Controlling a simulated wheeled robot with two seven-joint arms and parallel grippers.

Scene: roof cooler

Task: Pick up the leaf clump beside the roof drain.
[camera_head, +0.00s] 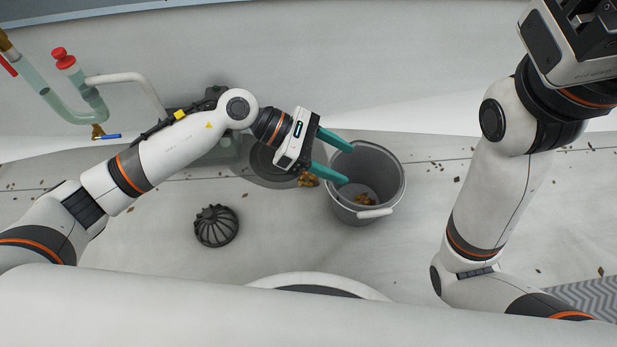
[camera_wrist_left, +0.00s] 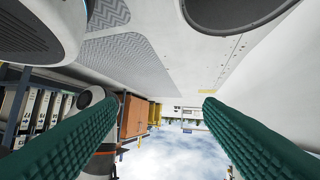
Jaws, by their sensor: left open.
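A brown leaf clump (camera_head: 308,180) lies at the right edge of the round drain (camera_head: 262,172) in the head view, partly behind my left gripper. My left gripper (camera_head: 345,162) is open, its two teal fingers apart over the left side and rim of a grey bucket (camera_head: 392,188). Nothing is held between the fingers; they also show wide apart in the left wrist view (camera_wrist_left: 160,105). Another brown leaf clump (camera_head: 366,200) lies inside the bucket. The body of my right gripper (camera_head: 580,45) is at the upper right; its fingertips are not visible.
A black domed strainer (camera_head: 216,226) sits on the roof left of the bucket. Pipes with a red-capped valve (camera_head: 64,58) stand at the upper left. Loose leaf bits are scattered about. The roof right of the bucket is mostly clear.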

